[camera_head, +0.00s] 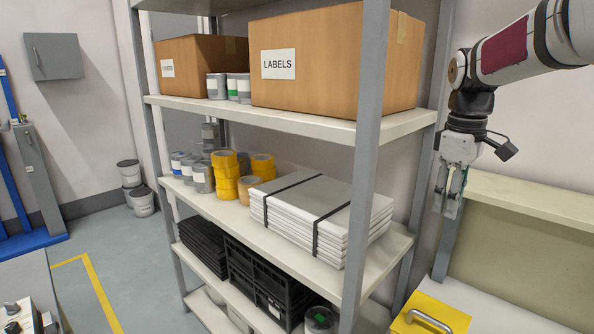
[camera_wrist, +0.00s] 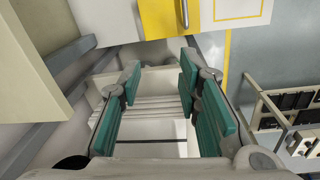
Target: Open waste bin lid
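A yellow panel with a curved metal handle (camera_head: 430,321) sits at the bottom right of the head view, partly cut off by the frame edge. In the wrist view the yellow panel (camera_wrist: 158,18) and its handle (camera_wrist: 184,12) show at the top, beyond the fingertips. I cannot tell whether it is the waste bin lid. Two small grey buckets with dark tops (camera_head: 142,201) stand on the floor at the far left. My gripper (camera_head: 448,205) hangs pointing down, above and apart from the yellow panel. Its teal finger pads (camera_wrist: 158,82) are spread, with nothing held.
A metal shelf (camera_head: 290,121) holds cardboard boxes, cans, yellow tape rolls, strapped flat sheets (camera_head: 315,205) and black crates. Its right post is left of my gripper. A beige upright panel with a ledge (camera_head: 530,200) stands below my arm.

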